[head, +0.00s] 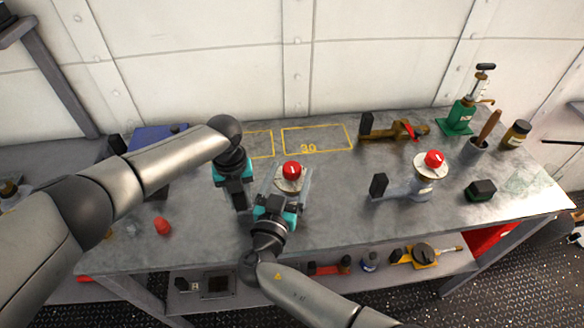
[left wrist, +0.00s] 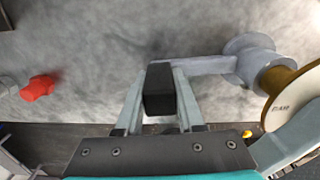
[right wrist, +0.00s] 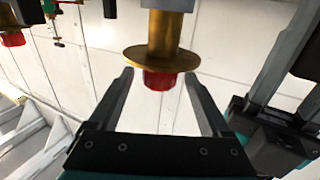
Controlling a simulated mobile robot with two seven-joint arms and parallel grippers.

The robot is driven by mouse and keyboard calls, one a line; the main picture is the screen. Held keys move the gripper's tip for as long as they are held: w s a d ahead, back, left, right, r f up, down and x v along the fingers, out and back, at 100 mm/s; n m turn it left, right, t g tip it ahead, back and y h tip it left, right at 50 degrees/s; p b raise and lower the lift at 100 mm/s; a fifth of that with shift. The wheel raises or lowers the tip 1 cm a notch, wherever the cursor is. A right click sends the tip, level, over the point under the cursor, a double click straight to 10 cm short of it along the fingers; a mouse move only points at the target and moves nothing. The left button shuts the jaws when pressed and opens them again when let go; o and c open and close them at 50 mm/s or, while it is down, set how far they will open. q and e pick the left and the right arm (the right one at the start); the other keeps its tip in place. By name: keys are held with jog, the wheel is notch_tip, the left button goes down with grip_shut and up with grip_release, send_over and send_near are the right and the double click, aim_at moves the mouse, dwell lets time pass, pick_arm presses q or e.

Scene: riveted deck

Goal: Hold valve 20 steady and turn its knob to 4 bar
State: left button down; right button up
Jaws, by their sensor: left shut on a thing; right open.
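The valve has a red knob (head: 291,168) above a pale dial disc (head: 288,184); its number is not readable. In the left wrist view its grey body (left wrist: 215,64) runs right from a black end block (left wrist: 158,90) to a brass-edged dial (left wrist: 290,97) marked BAR. My left gripper (head: 239,204) is shut on that block, with one finger on each side (left wrist: 158,78). My right gripper (head: 282,192) is open at the knob. In the right wrist view the red knob (right wrist: 165,81) lies between its spread fingertips, with a gap on both sides.
A similar grey valve (head: 405,188) with a red knob (head: 433,158) stands to the right, behind it a brass valve (head: 400,130). A green pump (head: 462,112), jar (head: 516,134) and black box (head: 480,190) fill the right end. A red piece (head: 163,226) lies left. The yellow outline marked 30 (head: 316,140) is empty.

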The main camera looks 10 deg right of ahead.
jog(key=shift+x, duration=0.95)
jog(key=shift+c, duration=0.3)
grip_shut()
